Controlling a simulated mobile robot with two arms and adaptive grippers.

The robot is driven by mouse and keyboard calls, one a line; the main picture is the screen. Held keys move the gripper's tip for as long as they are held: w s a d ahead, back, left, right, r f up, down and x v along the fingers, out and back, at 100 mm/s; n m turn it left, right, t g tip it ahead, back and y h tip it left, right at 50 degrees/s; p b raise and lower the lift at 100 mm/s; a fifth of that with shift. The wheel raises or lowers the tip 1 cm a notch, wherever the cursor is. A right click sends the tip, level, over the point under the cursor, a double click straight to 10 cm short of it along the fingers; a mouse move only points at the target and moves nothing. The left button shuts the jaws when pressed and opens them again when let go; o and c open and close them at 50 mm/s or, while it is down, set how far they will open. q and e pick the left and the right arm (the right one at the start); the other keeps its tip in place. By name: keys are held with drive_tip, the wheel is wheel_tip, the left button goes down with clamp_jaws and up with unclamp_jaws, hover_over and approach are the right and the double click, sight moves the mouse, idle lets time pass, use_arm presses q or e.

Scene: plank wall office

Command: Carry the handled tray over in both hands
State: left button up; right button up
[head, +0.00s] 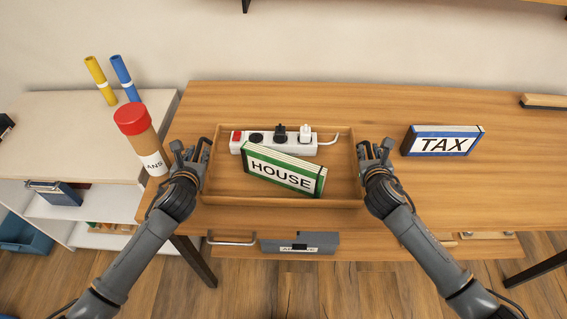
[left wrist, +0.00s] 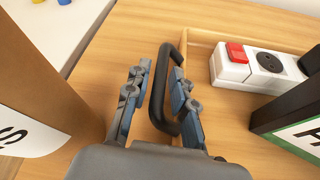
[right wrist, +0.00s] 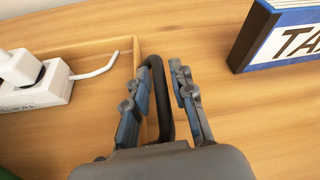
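The wooden tray (head: 280,202) rests on the wooden table and holds a white power strip (head: 275,142) and a green box labelled HOUSE (head: 284,170). It has a dark handle at each end. My left gripper (head: 189,160) is at the left handle (left wrist: 160,90); in the left wrist view its fingers (left wrist: 155,92) are open, one on each side of the handle. My right gripper (head: 374,154) is at the right handle (right wrist: 160,98); in the right wrist view its fingers (right wrist: 160,90) are open on either side of the handle, the left finger close to it.
A brown tube with a red lid (head: 140,135) stands close left of my left gripper. A blue box labelled TAX (head: 442,141) lies right of the tray. A white shelf unit (head: 60,120) stands left.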

use_arm(q)
clamp_jaws()
use_arm(e)
clamp_jaws()
